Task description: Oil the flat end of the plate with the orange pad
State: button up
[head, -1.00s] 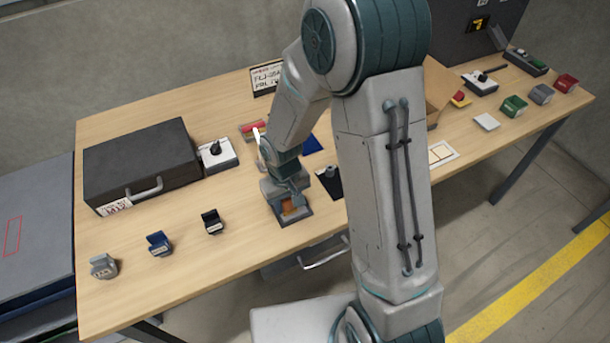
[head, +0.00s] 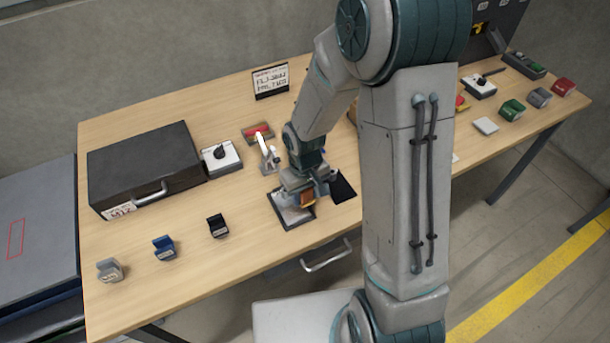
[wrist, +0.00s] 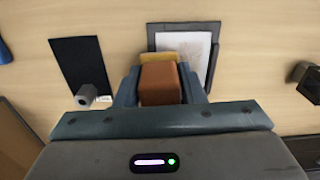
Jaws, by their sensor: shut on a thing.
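My gripper (head: 307,192) is shut on the orange-brown pad (wrist: 160,83), a small block with a yellowish strip along its far edge in the wrist view. The pad also shows in the head view (head: 307,200). A pale plate (wrist: 190,42) with faint markings lies in a dark-edged holder (wrist: 213,62). In the head view the plate (head: 288,212) shows left of the pad. I cannot tell whether the pad touches the plate.
A black mat (wrist: 72,58) with a grey cylinder (wrist: 87,95) lies beside the plate holder. A white lever clamp (head: 266,155) stands behind it.

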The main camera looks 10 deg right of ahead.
notch_tip(320, 180, up, 2)
jog(key=shift+w+d+p, duration=0.1)
jog(key=shift+w+p, duration=0.05)
jog(key=shift+p, duration=0.35)
jog(key=shift+r+p, duration=1.1)
jog(key=shift+r, duration=0.45)
jog(key=shift+f, duration=0.1)
